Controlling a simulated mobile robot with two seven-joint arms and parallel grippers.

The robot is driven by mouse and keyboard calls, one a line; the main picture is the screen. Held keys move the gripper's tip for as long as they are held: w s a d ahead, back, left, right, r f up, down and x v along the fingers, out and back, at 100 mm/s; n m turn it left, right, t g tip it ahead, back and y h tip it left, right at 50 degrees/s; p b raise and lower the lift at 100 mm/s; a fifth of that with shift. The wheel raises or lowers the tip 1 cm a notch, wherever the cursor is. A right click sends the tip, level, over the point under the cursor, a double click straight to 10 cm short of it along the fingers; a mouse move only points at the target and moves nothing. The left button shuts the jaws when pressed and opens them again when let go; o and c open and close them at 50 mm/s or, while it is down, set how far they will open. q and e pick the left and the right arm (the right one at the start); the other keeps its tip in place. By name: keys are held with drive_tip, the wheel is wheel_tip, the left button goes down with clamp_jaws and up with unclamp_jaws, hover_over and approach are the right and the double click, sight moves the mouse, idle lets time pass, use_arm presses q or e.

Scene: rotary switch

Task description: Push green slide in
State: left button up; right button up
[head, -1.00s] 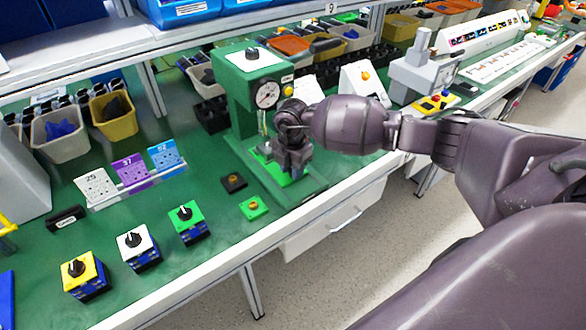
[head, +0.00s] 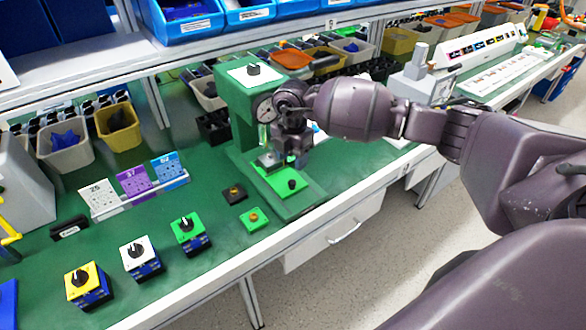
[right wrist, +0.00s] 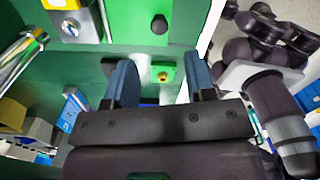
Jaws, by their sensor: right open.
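The green slide (head: 286,181) is a bright green plate with a black knob at its near end. It lies on the base of the green press (head: 237,103) in the head view. A metal block sits on its far part. In the right wrist view the slide (right wrist: 148,20) shows at the top with its knob. My right gripper (head: 301,160) is in front of the press, above the slide, and hides part of it. In the right wrist view its two blue fingers (right wrist: 162,78) are apart with nothing held between them. My left gripper is not in view.
Green (head: 188,234), white (head: 141,260) and yellow (head: 87,284) rotary switch boxes stand at the left front. A green box with an orange button (head: 254,219) and a black one (head: 234,193) lie left of the slide. Bins (head: 120,127) line the back.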

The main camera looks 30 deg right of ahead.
drive_tip(key=shift+r, duration=1.15)
